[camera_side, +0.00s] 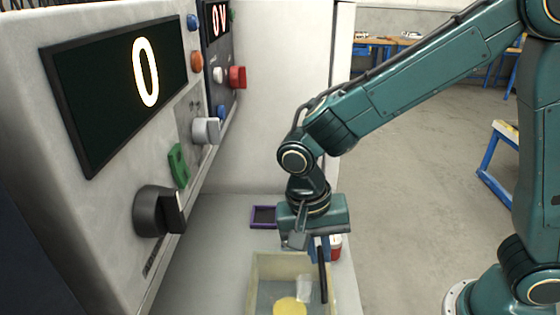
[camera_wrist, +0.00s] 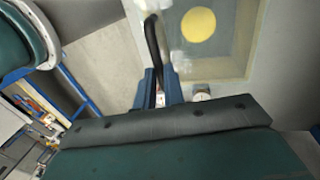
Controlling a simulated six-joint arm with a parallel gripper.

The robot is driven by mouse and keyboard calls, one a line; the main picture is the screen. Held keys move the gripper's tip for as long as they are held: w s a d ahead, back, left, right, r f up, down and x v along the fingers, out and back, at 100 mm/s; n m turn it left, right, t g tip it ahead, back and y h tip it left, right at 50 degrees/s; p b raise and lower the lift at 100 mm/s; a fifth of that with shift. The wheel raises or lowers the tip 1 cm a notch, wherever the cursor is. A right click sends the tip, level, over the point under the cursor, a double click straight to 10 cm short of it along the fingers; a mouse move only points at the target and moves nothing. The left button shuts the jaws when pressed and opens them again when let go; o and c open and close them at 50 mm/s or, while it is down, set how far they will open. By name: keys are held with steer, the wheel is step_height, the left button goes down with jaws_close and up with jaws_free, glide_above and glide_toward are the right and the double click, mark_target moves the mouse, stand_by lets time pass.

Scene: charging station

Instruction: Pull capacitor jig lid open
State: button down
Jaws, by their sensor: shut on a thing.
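The capacitor jig (camera_side: 256,285) is a pale yellowish box at the bottom centre of the side view, partly cut off by the frame edge. A yellow disc (camera_side: 290,306) shows in it, and also in the wrist view (camera_wrist: 198,24). My gripper (camera_side: 318,250) is over the jig's right rear part. Its blue fingers (camera_wrist: 158,88) are shut on a black handle (camera_wrist: 152,42), which also shows as a dark bar in the side view (camera_side: 323,275). I cannot tell whether the lid is raised.
A red and white object (camera_side: 335,246) stands close behind the gripper. A purple-edged tray (camera_side: 264,216) lies behind the jig. The panel at left carries a black knob (camera_side: 158,211), a green switch (camera_side: 179,165) and a display reading 0 (camera_side: 146,72).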

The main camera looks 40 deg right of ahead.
steer(key=w+a+r+h, duration=0.1)
steer(key=w+a+r, duration=0.4)
steer(key=w+a, duration=0.1)
steer(key=shift+w+a+r+g, duration=0.2)
steer(key=shift+r+g, duration=0.1)
steer(key=shift+g, duration=0.1)
stand_by(0.4)
stand_by(0.4)
steer(key=c, duration=1.6)
jaws_free()
steer(key=shift+o, duration=0.6)
steer(key=shift+r, duration=0.1)
steer(key=shift+s+d, duration=0.1)
